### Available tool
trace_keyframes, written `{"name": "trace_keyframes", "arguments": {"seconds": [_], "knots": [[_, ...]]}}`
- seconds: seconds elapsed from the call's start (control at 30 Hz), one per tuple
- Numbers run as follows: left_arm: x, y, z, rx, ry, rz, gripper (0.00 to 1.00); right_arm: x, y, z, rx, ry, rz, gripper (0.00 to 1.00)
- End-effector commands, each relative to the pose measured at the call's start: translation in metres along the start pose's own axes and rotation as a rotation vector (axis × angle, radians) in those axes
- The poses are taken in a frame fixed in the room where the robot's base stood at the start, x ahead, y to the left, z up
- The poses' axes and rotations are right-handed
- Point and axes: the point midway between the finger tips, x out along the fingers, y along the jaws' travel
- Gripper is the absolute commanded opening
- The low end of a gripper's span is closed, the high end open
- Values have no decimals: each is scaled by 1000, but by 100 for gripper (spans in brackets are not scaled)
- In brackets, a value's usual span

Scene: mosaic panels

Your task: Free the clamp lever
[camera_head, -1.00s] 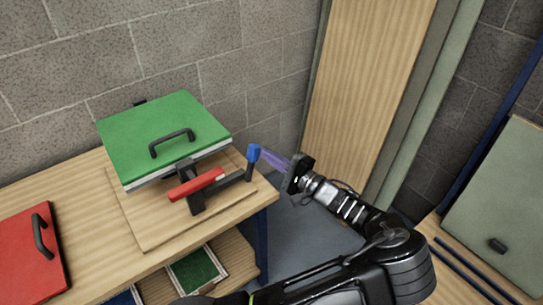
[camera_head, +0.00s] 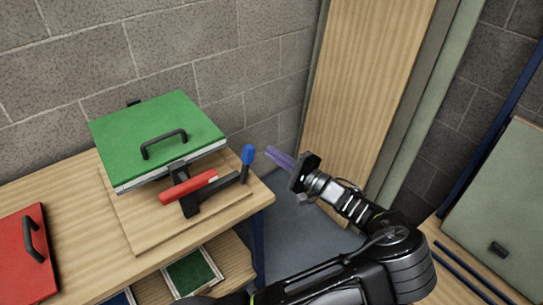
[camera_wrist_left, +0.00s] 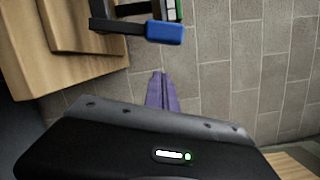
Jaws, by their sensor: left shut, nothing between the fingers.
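A black clamp (camera_head: 190,203) with a red grip (camera_head: 188,187) stands on a wooden board, at the front edge of a green-topped panel (camera_head: 158,130). A black arm runs right from it to an upright blue tip (camera_head: 248,154). The blue tip also shows at the top of the left wrist view (camera_wrist_left: 165,32). My left gripper (camera_head: 270,152) is just right of the blue tip, apart from it, its purple fingers together and empty. The fingers show in the wrist view (camera_wrist_left: 158,78), below the blue tip with a gap between. My right gripper is not in view.
The wooden workbench (camera_head: 85,185) carries the board (camera_head: 135,238). A red panel with a black handle (camera_head: 22,255) lies at left. A green-lined tray (camera_head: 193,272) sits on a lower shelf. A tall wooden panel (camera_head: 365,80) leans behind my arm, against the block wall.

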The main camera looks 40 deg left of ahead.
Motion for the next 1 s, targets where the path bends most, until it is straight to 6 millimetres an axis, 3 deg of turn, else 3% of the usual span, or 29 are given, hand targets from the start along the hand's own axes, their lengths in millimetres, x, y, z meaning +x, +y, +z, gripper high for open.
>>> {"name": "trace_keyframes", "arguments": {"seconds": [0.2, 0.4, 0.6, 1.0], "knots": [[-51, 0, -2, -1, 4, 2, 0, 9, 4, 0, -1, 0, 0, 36], [-87, -1, -1, -1, 3, 1, 0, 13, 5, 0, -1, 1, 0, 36], [-100, -2, 0, 1, 1, 1, 0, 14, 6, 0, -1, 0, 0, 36], [-100, -2, 0, 1, 1, 1, 0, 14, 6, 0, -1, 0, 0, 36]]}}
